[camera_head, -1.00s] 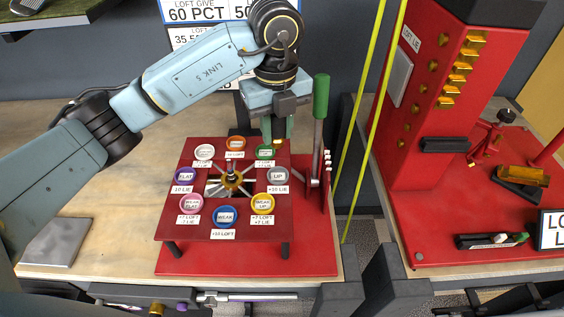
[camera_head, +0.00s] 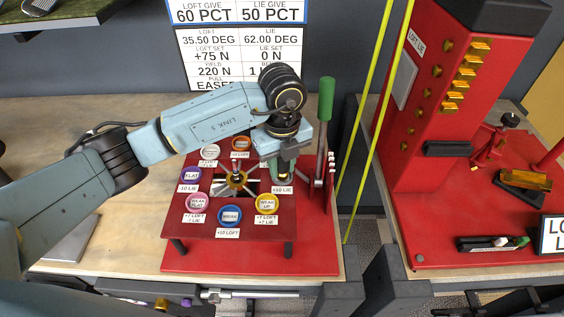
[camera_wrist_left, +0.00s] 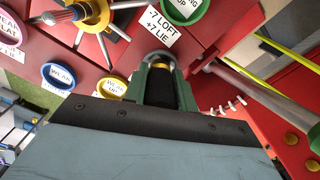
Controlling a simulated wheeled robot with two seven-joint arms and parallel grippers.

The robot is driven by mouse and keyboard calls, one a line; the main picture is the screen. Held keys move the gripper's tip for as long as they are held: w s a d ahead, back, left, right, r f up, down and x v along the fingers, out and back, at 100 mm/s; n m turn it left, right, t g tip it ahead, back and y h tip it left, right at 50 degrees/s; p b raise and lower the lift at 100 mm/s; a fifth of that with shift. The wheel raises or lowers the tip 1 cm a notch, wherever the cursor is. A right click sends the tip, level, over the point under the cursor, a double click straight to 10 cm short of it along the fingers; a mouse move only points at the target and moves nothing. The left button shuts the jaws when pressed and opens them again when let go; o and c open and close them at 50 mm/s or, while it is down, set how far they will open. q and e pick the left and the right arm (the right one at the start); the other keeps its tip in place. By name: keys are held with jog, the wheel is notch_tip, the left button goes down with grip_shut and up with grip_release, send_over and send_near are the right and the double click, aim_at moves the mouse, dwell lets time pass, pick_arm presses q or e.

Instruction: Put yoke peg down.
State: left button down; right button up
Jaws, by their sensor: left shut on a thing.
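My left gripper (camera_head: 282,170) points down over the right side of the red ring board (camera_head: 262,228). In the left wrist view its green fingers (camera_wrist_left: 161,85) are shut on the yoke peg, a dark piece with a brass band (camera_wrist_left: 160,67). The peg is mostly hidden by the fingers. Its lower end is at the grey UP ring (camera_wrist_left: 146,55), whose rim shows behind it. I cannot tell how deep the peg sits in the ring. The +10 LIE label (camera_head: 282,190) shows just below the gripper. My right gripper is not in view.
Several coloured rings circle a brass hub (camera_head: 236,178), including the blue WEAK ring (camera_head: 230,215) and yellow WEAK UP ring (camera_head: 267,203). A green-handled lever (camera_head: 326,98) stands close right of my gripper. A red machine (camera_head: 437,120) stands farther right.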

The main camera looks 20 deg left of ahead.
pick_arm(q)
jog(key=shift+f, duration=0.2)
jog(key=c, duration=1.1)
grip_release()
jog(key=shift+r, duration=0.2)
jog(key=shift+r, duration=0.35)
notch_tip(320, 180, up, 11)
jog(key=shift+r+b, duration=0.2)
jog(key=shift+b, duration=0.55)
